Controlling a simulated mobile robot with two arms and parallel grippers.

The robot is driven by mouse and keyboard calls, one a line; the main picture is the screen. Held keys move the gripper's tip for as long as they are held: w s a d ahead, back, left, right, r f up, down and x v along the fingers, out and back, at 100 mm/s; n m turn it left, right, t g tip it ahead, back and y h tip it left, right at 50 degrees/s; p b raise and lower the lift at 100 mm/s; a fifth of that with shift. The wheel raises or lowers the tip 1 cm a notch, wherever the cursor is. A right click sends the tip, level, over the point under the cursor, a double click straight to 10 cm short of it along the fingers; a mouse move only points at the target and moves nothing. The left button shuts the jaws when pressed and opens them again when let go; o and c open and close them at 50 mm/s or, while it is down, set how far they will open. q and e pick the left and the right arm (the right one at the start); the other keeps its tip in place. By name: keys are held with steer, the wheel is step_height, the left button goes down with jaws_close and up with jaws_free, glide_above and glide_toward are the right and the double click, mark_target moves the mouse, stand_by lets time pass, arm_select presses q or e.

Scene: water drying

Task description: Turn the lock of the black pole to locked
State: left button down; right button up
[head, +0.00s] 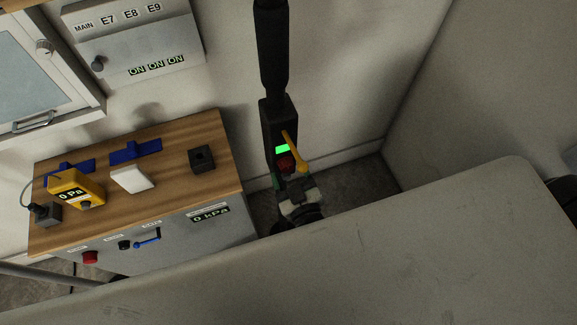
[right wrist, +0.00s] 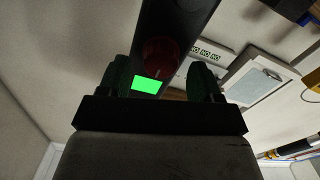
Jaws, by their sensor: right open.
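The black pole (head: 272,50) stands upright in the head view and widens into a black box lower down. On the box are a lit green panel (head: 283,149), a dark red round part (head: 285,163) and a yellow lever (head: 294,148) slanting down to the right. My right gripper (head: 293,182) is just below and in front of these parts. In the right wrist view its two dark green fingers (right wrist: 162,78) are apart, with the pole (right wrist: 178,25), the red part (right wrist: 160,62) and the green panel (right wrist: 146,85) between them. Contact cannot be told. My left gripper is not in view.
A wood-topped cabinet (head: 185,150) stands left of the pole, carrying a yellow pressure meter (head: 78,188), a white block (head: 132,178) and a small black block (head: 202,159). A switch panel (head: 135,40) hangs on the wall. A wall (head: 480,85) lies to the right.

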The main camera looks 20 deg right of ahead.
steer(key=shift+w, duration=0.6)
steer(key=c, duration=0.9)
steer(key=shift+c, duration=0.2)
